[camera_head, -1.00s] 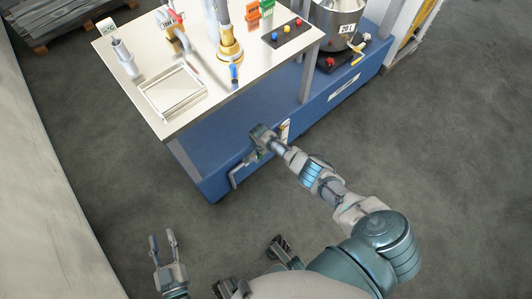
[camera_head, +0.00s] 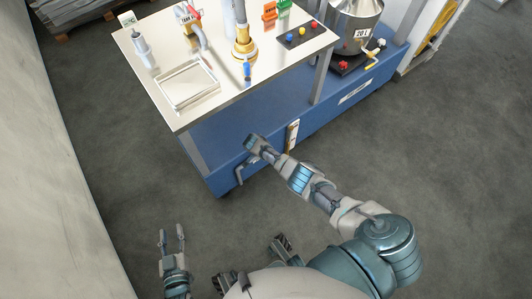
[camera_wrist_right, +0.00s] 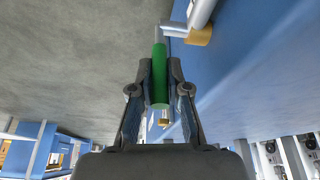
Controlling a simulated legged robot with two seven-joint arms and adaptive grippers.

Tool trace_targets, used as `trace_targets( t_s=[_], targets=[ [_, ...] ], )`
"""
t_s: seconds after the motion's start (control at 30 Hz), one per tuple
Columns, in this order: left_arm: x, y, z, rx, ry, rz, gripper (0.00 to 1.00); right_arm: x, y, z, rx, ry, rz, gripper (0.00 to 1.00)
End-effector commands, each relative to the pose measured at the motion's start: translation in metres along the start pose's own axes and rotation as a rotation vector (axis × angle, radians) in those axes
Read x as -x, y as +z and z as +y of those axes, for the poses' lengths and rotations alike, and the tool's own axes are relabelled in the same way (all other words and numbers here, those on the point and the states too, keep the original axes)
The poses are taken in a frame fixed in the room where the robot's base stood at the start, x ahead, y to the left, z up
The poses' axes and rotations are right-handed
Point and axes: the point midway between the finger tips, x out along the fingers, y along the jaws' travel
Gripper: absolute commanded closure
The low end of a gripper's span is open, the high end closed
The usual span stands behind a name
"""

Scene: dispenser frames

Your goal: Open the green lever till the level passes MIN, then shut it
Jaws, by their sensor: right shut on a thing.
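The green lever (camera_wrist_right: 160,72) stands between the fingers of my right gripper (camera_wrist_right: 160,82) in the right wrist view, which are shut on it. In the head view my right gripper (camera_head: 254,145) is at the front of the blue base, above a grey pipe (camera_head: 240,174), and hides the lever. A narrow pale strip (camera_head: 292,137), perhaps the level gauge, is on the base front just right of it; its level and MIN mark are too small to read. My left gripper (camera_head: 172,236) is open and empty over the floor at lower left.
A steel pot (camera_head: 354,22) labelled 20 L stands at the right. A bench leg (camera_head: 321,75) rises nearby. The floor in front is clear.

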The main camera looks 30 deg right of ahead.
Motion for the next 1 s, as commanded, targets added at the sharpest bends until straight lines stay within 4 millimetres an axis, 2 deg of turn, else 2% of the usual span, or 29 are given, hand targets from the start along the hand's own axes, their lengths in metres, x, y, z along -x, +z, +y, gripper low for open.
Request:
trace_targets(
  t_s=[0.03, 0.07, 0.1, 0.17, 0.63, 0.83, 1.0],
  targets=[
    [0.000, 0.001, 0.000, 0.001, 0.000, -0.001, 0.60, -0.003, 0.011, 0.002, 0.005, 0.004, -0.016, 1.00],
    [0.000, 0.001, 0.000, 0.001, 0.000, -0.001, 0.60, -0.003, 0.011, 0.002, 0.005, 0.004, -0.016, 0.82],
    [0.000, 0.001, 0.000, 0.001, 0.000, 0.000, 0.60, -0.003, 0.011, 0.002, 0.005, 0.004, -0.016, 0.72],
    [0.000, 0.001, 0.000, 0.002, 0.000, 0.001, 0.60, -0.002, 0.010, 0.002, 0.005, 0.004, -0.014, 0.59],
    [0.002, -0.001, 0.000, -0.001, 0.001, 0.005, 0.60, 0.006, 0.005, 0.000, 0.003, -0.002, -0.009, 0.59],
    [0.002, -0.001, 0.000, -0.001, 0.001, 0.005, 0.60, 0.030, 0.004, 0.001, 0.003, -0.003, -0.008, 0.59],
    [0.002, -0.001, 0.000, 0.000, 0.000, 0.005, 0.60, 0.064, 0.005, 0.000, 0.003, -0.005, -0.008, 0.59]
  ],
)
